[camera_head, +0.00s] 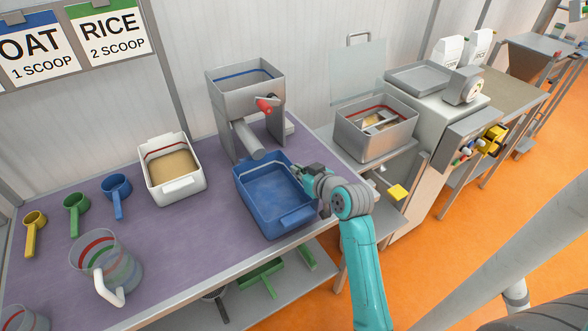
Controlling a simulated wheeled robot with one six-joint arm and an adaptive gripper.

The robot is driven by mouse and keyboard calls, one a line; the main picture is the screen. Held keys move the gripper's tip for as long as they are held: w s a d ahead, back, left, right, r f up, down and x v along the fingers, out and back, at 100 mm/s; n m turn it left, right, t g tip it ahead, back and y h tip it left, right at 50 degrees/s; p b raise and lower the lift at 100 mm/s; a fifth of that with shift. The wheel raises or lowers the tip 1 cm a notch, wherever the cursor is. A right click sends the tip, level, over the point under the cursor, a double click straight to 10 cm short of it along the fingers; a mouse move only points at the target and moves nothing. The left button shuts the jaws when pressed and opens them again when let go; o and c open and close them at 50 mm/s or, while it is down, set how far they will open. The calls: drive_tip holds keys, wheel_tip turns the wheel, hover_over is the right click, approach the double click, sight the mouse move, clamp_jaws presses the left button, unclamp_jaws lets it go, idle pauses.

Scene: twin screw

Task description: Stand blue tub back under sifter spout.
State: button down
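The blue tub (268,185) stands upright on the purple table top, close to its front edge. It looks empty inside, with a handle on its front side. The grey sifter (222,100) stands behind it, with a red-knobbed crank. Its spout (246,138) slopes down toward the tub, and its end overlaps the tub's back rim in the picture. Whether the end is over the tub's inside cannot be told. My gripper (299,171) is at the tub's back right rim. Its fingers are small and partly hidden, so whether they grip the rim is unclear.
A white tub (172,183) with tan grain stands left of the sifter. Several scoops and a clear jug (108,262) are farther left. A metal bin (372,143) stands on the right-hand unit. Bare table lies between the white and blue tubs.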

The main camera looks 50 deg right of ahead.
drive_tip(key=w, duration=0.2)
drive_tip(key=shift+w+d, duration=0.35)
drive_tip(key=shift+w, duration=0.05)
drive_tip(key=shift+s+f, duration=0.15)
drive_tip(key=shift+f, duration=0.55)
drive_tip(key=shift+f, duration=0.1)
drive_tip(key=c, duration=1.3)
unclamp_jaws()
drive_tip(key=v, duration=1.2)
